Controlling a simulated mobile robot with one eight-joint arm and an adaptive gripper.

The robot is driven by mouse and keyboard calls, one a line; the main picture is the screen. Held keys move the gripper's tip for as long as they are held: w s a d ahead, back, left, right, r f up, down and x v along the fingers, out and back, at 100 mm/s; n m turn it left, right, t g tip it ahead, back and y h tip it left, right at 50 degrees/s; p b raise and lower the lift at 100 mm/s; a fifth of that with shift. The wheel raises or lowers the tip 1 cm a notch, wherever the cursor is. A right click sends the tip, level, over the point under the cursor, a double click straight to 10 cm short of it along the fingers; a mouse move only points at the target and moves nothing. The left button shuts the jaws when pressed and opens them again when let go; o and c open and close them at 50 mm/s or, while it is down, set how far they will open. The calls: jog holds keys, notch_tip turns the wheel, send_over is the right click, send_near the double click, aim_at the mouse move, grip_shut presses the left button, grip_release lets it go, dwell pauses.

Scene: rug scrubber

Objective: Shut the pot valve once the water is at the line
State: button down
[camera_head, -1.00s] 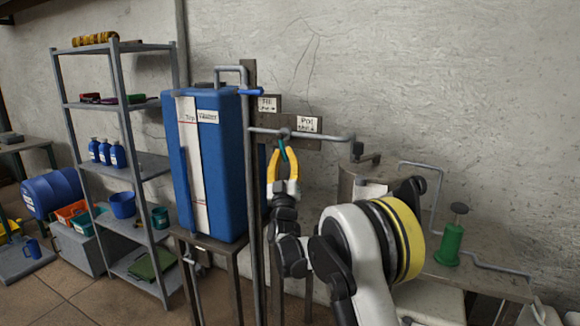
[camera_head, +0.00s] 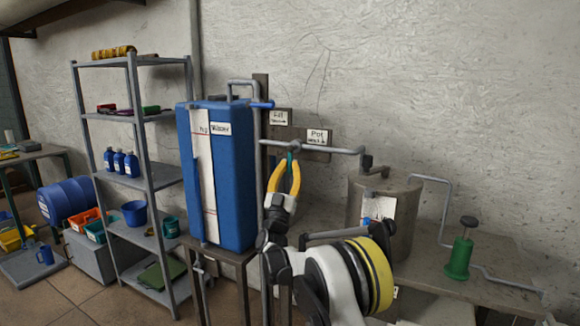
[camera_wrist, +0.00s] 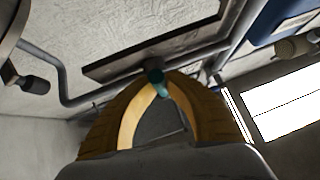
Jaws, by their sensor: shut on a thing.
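The teal pot valve handle (camera_head: 290,157) hangs down from the grey pipe, left of the Pot sign (camera_head: 318,137). My gripper (camera_head: 286,168) reaches up from below with yellow fingers shut on this handle. In the wrist view the teal handle (camera_wrist: 156,82) sits between the meeting fingertips (camera_wrist: 163,87). The blue water tank (camera_head: 235,185) has a pale vertical strip (camera_head: 204,180) on its front, with a red line (camera_head: 203,133) near the top. I cannot make out the water level. The grey metal pot (camera_head: 398,235) stands to the right, partly behind my arm.
A blue-handled valve (camera_head: 262,105) is at the tank's top, beside the Fill sign (camera_head: 279,117). A green hand pump (camera_head: 459,257) stands on the right bench (camera_head: 500,250). A grey shelf (camera_head: 160,178) is at the left. The pipe runs right above my gripper.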

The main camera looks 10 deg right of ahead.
jog(key=shift+w, duration=0.1)
jog(key=c, duration=1.5)
grip_release()
jog(key=shift+f, duration=0.1)
jog(key=shift+o, duration=0.5)
jog(key=shift+w, duration=0.15)
jog(key=v, duration=1.2)
jog(key=shift+f, duration=0.1)
